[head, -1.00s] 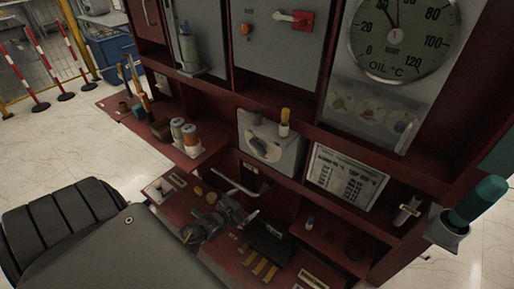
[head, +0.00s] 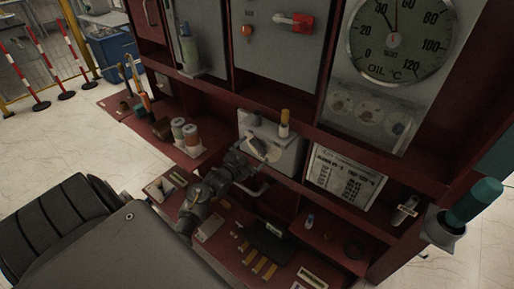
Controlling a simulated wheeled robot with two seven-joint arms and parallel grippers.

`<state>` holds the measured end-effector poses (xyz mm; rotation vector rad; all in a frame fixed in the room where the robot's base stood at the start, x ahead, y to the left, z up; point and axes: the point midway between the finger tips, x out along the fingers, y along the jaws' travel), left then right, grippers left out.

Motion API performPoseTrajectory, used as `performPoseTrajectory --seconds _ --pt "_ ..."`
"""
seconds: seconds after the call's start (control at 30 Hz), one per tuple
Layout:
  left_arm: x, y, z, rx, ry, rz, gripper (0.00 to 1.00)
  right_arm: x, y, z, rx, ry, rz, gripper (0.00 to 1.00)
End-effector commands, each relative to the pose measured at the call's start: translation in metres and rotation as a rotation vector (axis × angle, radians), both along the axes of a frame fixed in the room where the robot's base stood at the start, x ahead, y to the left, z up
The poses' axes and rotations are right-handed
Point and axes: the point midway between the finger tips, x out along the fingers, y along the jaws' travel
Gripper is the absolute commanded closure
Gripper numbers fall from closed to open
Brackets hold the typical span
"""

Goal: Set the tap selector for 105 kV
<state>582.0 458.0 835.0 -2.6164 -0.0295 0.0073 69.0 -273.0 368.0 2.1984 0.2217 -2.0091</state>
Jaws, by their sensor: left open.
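The tap selector is a grey box (head: 286,151) in the middle of the red cabinet in the head view. Its front carries a round pale dial with a dark knob (head: 257,143). A white card with printed rows (head: 345,177), too small to read, stands to its right. My left gripper (head: 256,160) is open just in front of the lower part of the dial, close to the knob. I cannot tell whether it touches it. The gripper and wrist hide the dial's lower left. My right gripper does not show.
A yellow-topped white piece (head: 285,122) stands on the selector box. A silver bar handle (head: 252,189) is below the selector. A teal-handled tool (head: 474,202) sits at the right edge.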

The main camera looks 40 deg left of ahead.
Motion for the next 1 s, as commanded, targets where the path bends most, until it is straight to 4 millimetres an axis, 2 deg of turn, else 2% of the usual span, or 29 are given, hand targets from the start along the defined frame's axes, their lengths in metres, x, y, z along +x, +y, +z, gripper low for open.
performPoseTrajectory --seconds 0.1,0.23,0.57,0.67,0.9,1.0 --pt "0.017 0.000 0.001 -0.002 -0.001 -0.001 0.02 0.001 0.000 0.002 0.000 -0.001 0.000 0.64" --pt "0.027 0.000 0.000 0.000 0.000 -0.001 0.02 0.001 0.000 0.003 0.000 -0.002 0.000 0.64" --pt "0.031 0.000 -0.001 0.000 0.001 0.000 0.02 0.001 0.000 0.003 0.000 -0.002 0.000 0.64" --pt "0.030 0.000 0.000 0.000 0.001 0.000 0.12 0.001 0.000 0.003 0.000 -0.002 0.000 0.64" --pt "0.030 0.000 -0.001 0.000 0.001 0.000 0.44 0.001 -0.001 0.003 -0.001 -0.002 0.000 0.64" --pt "0.030 0.000 -0.001 0.001 0.001 0.000 0.46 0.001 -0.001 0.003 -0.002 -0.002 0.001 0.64"
